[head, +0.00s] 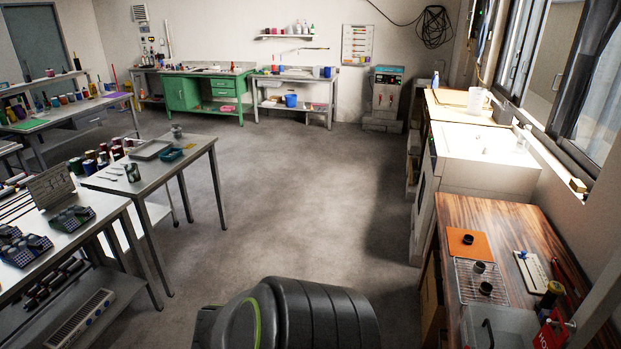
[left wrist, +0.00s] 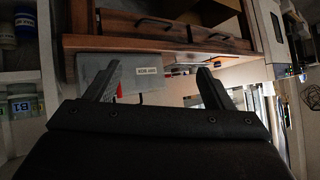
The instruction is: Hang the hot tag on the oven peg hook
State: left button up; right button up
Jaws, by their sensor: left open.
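The red hot tag (head: 550,331) with white lettering is at the lower right of the head view, partly cut off by the bottom edge. A small pale peg-like piece (head: 570,324) is just right of it; I cannot tell whether the tag hangs on it. A grey box (head: 495,322), possibly the oven, stands beside the tag with a dark handle on it. My left gripper (left wrist: 158,77) is open in the left wrist view, with nothing clearly between its fingers. A small red patch (left wrist: 119,90) shows beside its left finger. My right gripper is not visible.
The wooden bench top (head: 492,218) holds an orange mat (head: 468,244), a wire rack with small dark cups, and a dark jar (head: 550,294). The left wrist view shows a labelled grey box (left wrist: 120,72) under wooden edges and shelved jars (left wrist: 22,104). The middle floor is clear.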

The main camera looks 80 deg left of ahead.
pick_arm(q)
jog(key=s+d+f+g, duration=0.2)
jog(key=s+d+f, duration=0.15)
jog(key=f, duration=0.25)
jog(key=s+d+f+g, duration=0.1)
jog(key=s+d+f, duration=0.25)
jog(key=f, duration=0.35)
jog(key=s+d+f+g+h, duration=0.1)
jog(key=s+d+f+g, duration=0.2)
jog(key=s+d+f, duration=0.5)
jog(key=s+d+f+g+h, duration=0.1)
jog(key=s+d+f+g, duration=0.3)
jog(key=d, duration=0.6)
notch_tip(320, 180, down, 13)
jog(key=s+t+b, duration=0.1)
jog(key=b, duration=1.3)
jog(key=shift+s+d+f, duration=0.15)
jog(key=shift+s, duration=0.05)
jog(key=shift+o, duration=0.6)
jog(key=shift+f, duration=0.2)
jog(key=shift+r, duration=0.15)
